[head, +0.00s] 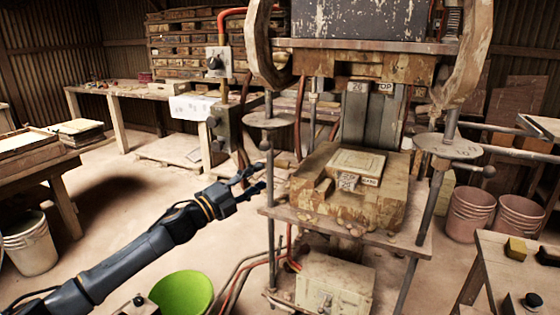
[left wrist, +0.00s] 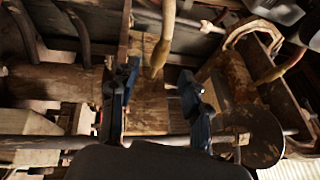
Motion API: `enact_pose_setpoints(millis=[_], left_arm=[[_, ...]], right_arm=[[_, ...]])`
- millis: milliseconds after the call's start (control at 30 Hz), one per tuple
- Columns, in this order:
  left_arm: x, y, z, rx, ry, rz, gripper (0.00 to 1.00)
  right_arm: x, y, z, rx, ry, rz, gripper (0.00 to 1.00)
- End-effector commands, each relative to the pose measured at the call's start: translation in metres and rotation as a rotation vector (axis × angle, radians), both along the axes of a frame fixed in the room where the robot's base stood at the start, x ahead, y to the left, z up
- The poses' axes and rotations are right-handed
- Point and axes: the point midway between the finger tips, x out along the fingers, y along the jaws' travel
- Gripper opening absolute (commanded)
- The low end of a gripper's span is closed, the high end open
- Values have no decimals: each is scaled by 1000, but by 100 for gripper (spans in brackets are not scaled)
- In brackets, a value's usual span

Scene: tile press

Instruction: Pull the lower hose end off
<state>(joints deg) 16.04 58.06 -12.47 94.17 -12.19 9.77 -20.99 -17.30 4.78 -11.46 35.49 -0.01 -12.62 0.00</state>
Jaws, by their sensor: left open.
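My left gripper (head: 256,180) is open and empty in the head view, left of the press (head: 295,190) and near its left post. In the left wrist view its two dark blue fingers (left wrist: 155,88) stand apart. A tan hose (left wrist: 163,40) shows between and beyond the fingers there, its visible end near the gap; no contact can be made out. In the head view a brown-red hose (head: 299,115) hangs behind the left post, and red hoses (head: 288,245) run below the press table. Which of these is the lower hose end I cannot tell. My right gripper is not in view.
A pale tile block (head: 356,164) with labels lies on the press bed. A round plate (head: 270,120) surrounds the left post. A green bowl (head: 182,293) stands below my left arm.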

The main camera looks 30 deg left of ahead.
Motion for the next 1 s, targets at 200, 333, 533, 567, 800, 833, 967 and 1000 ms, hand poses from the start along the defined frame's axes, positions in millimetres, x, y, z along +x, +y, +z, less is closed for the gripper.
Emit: enact_pose_setpoints(millis=[200,333,533,567,800,833,967,1000], left_arm=[[33,-12,12,-1,-4,0,47],[52,-18,14,-1,-2,2,47],[74,-26,16,-1,-1,1,47],[76,-26,16,-1,-1,1,47],[81,-29,16,1,1,0,47],[81,-29,15,1,1,0,47],[81,-29,15,1,1,0,47],[81,-29,15,0,1,0,39]], right_arm=[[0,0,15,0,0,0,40],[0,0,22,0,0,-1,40],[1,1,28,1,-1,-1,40],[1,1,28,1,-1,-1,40],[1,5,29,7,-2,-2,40],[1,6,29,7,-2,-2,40],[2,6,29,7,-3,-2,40],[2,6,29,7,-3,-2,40]])
